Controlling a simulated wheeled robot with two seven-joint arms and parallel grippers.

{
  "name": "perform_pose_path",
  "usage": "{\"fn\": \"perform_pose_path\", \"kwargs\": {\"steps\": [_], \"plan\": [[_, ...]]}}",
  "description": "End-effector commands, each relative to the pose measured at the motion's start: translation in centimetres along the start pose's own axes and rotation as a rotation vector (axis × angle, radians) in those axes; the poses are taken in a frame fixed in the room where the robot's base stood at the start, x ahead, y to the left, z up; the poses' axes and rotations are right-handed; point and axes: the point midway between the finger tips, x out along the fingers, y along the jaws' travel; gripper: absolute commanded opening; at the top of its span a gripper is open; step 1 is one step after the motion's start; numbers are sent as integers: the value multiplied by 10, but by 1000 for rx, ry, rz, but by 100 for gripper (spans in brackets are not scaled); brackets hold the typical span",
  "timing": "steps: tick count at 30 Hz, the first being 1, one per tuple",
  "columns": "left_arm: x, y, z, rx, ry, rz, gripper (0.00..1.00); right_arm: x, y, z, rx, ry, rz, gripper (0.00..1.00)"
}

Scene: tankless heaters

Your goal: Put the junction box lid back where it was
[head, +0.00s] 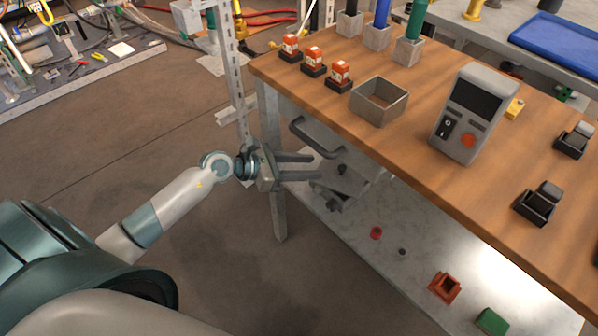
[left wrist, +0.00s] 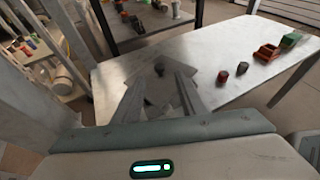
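My left gripper (head: 318,167) is open, its two fingers apart, beside the workbench's front edge and above the lower shelf. A grey flat piece with a dark knob (left wrist: 159,70) lies beyond and between the fingertips in the left wrist view. It may be the junction box lid, but I cannot tell for sure. In the head view, grey pieces (head: 346,190) show just past the fingers, partly hidden by them. I see no clear grip on anything. A grey, open-topped square box (head: 379,101) stands on the workbench. My right gripper is not in view.
The wooden workbench (head: 420,128) carries a grey meter-like device (head: 473,112), orange-topped parts (head: 313,61) and black clips (head: 538,203). The lower metal shelf (head: 400,284) holds a red-brown holder (head: 444,287) and a green block (head: 491,321). A bench leg (head: 271,165) stands close to my gripper.

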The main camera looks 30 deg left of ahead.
Motion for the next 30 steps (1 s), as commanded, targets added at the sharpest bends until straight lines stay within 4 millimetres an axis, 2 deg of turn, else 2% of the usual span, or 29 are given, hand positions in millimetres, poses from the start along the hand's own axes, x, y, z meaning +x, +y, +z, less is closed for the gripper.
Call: {"fn": "perform_pose_path", "kwargs": {"steps": [5, 8, 12, 16, 20, 23, 26, 29, 30], "plan": [[3, -23, 20, -159, -131, -13, 38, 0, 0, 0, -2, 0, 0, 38], [0, -39, 41, -346, -268, -19, 38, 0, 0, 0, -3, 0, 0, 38], [-16, -50, 67, -729, -494, -8, 38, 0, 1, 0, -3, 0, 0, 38], [-37, -46, 66, -1160, -687, 36, 38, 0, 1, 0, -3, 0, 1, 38], [-55, -41, 33, -1613, -829, 120, 38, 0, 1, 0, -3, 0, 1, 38], [-64, -48, -8, -1967, -898, 214, 38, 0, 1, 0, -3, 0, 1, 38], [-69, -72, -59, -2318, -924, 341, 38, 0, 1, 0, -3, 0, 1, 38], [-72, -114, -107, -2653, -901, 499, 38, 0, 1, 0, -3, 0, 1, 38], [-72, -135, -124, -2775, -877, 569, 38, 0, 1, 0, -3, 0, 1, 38]]}}
